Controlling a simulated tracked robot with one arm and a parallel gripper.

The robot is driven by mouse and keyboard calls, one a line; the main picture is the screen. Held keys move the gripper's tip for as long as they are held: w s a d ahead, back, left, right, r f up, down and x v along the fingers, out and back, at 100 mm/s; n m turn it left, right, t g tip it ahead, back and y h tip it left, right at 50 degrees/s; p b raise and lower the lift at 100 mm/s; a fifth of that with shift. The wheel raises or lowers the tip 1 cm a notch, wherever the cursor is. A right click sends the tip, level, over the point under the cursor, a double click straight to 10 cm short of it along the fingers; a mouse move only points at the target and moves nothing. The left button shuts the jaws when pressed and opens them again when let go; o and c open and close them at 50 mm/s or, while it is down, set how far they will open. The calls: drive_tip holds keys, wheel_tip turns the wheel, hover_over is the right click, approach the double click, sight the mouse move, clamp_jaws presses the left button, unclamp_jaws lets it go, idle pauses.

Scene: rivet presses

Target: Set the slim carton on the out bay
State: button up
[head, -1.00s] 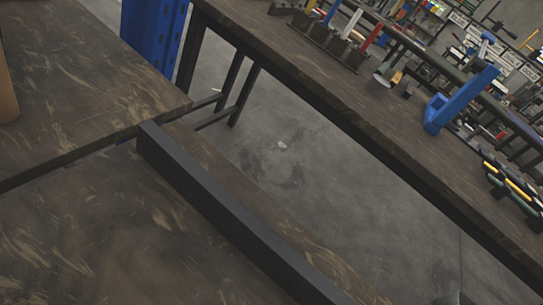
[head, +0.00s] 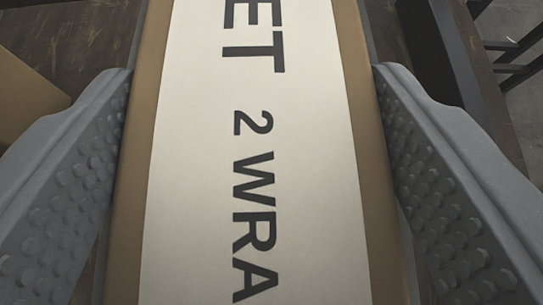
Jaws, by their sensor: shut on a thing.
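My gripper (head: 250,190) fills the lower part of the head view, its two grey studded fingers on either side of a carton. It is shut on the slim carton (head: 255,100), which is brown cardboard with a broad white label. The label carries dark letters reading "ET" and "2 WRA". The carton runs from the bottom edge to the top edge of the view, so both its ends are out of sight. No out bay can be made out.
A dark wooden surface (head: 75,35) shows behind the carton. Another brown cardboard piece (head: 25,95) lies at the left. A dark rail (head: 450,60) and black legs (head: 515,60) stand at the right, with grey floor beyond.

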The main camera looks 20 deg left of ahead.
drive_tip(key=shift+f, duration=0.25)
drive_tip(key=o, duration=1.8)
drive_tip(key=shift+o, duration=0.2)
drive_tip(key=shift+s+d, duration=0.1)
drive_tip(key=v, duration=1.2)
